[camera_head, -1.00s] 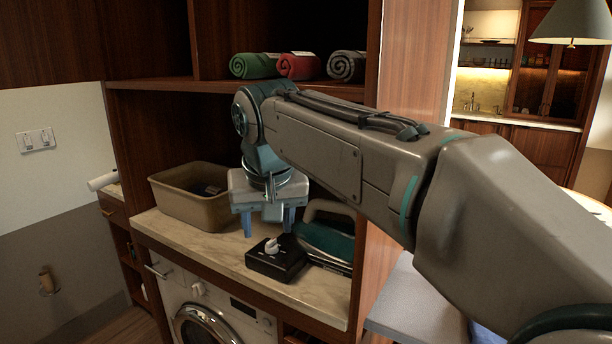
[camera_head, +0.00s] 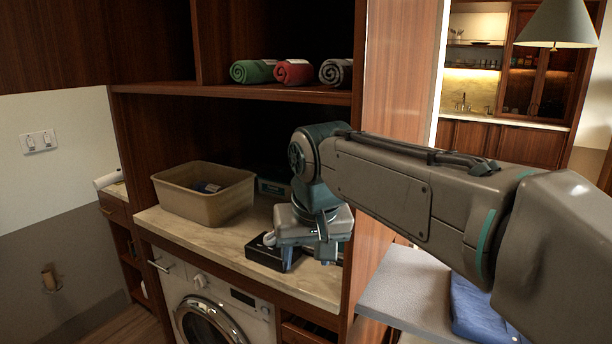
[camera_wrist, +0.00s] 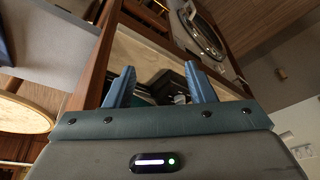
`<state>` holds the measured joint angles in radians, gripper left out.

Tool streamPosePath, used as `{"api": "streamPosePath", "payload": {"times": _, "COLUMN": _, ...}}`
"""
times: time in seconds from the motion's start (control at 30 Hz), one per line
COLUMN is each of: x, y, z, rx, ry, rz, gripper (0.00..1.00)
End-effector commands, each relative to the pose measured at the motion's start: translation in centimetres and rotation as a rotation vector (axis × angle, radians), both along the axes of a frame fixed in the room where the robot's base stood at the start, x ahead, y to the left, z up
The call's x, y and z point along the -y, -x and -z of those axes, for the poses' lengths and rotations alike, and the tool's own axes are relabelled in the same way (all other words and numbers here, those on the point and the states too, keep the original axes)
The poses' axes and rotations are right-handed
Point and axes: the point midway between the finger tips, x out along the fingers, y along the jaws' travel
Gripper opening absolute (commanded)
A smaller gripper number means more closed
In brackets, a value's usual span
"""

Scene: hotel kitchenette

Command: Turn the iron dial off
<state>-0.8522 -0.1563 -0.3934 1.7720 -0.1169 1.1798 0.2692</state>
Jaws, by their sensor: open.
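The black box (camera_head: 262,255) with a pale dial knob (camera_head: 268,239) sits on the marble counter, partly hidden behind my gripper. My gripper (camera_head: 306,260) is open and points down over the right part of the box and the spot of the teal iron, which it mostly hides in the head view. In the wrist view the box (camera_wrist: 168,77) and its knob (camera_wrist: 180,99) show between the two blue fingers of my gripper (camera_wrist: 160,68), nearer the right finger. I cannot tell whether a finger touches the box. The dial's setting is too small to read.
A tan bin (camera_head: 205,200) stands on the counter (camera_head: 190,232) to the left. A shelf (camera_head: 240,90) with rolled towels is above. The cabinet's side panel (camera_head: 362,240) is close on the right. A washing machine (camera_head: 215,310) is below.

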Motion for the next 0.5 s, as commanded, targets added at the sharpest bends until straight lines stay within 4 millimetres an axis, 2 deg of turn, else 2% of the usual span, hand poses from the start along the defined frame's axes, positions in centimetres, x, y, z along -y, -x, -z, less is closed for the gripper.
{"api": "streamPosePath", "payload": {"times": 0.2, "x": 5.6, "y": 2.7, "z": 2.9, "rx": -0.033, "ry": -0.008, "rz": 0.06, "gripper": 0.5}}
{"api": "streamPosePath", "payload": {"times": 0.5, "x": 11.4, "y": 8.4, "z": 8.0, "rx": -0.064, "ry": 0.004, "rz": 0.148, "gripper": 0.5}}
